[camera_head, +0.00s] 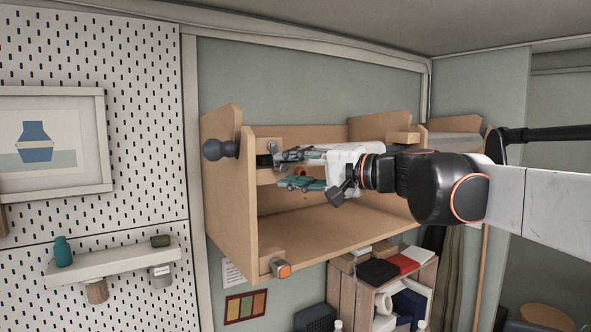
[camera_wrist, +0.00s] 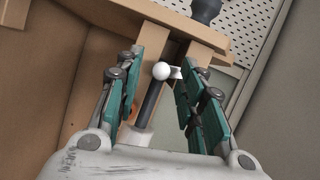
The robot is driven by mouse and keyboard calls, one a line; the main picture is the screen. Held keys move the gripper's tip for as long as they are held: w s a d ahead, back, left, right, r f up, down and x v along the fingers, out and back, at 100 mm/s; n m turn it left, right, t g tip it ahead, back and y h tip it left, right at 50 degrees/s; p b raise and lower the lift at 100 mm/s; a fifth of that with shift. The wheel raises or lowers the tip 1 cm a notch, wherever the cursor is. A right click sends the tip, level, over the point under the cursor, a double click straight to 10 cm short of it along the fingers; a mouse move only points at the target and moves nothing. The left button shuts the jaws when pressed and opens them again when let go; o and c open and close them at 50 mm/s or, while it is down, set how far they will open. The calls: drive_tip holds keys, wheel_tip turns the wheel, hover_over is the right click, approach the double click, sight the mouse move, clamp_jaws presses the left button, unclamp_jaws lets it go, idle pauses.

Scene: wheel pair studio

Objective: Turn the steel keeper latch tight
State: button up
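A dark rod (camera_wrist: 150,101) runs from the ball towards my palm. My gripper (camera_head: 287,169) has its teal-padded fingers spread and reaches left in front of the cabinet. In the wrist view my gripper (camera_wrist: 160,66) is open around the ball, with gaps on both sides. Whether a finger touches the latch cannot be told.
The wooden cabinet (camera_head: 335,235) is open in front, with an empty lower space. A dark knob (camera_head: 220,149) sticks out at its left side. An orange-faced fitting (camera_head: 283,270) is at its lower front corner. A crate (camera_head: 345,290) of goods stands below right.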

drive_tip(key=v, duration=0.7)
drive_tip(key=shift+d, duration=0.2)
drive_tip(key=shift+s, duration=0.1)
idle(1.6)
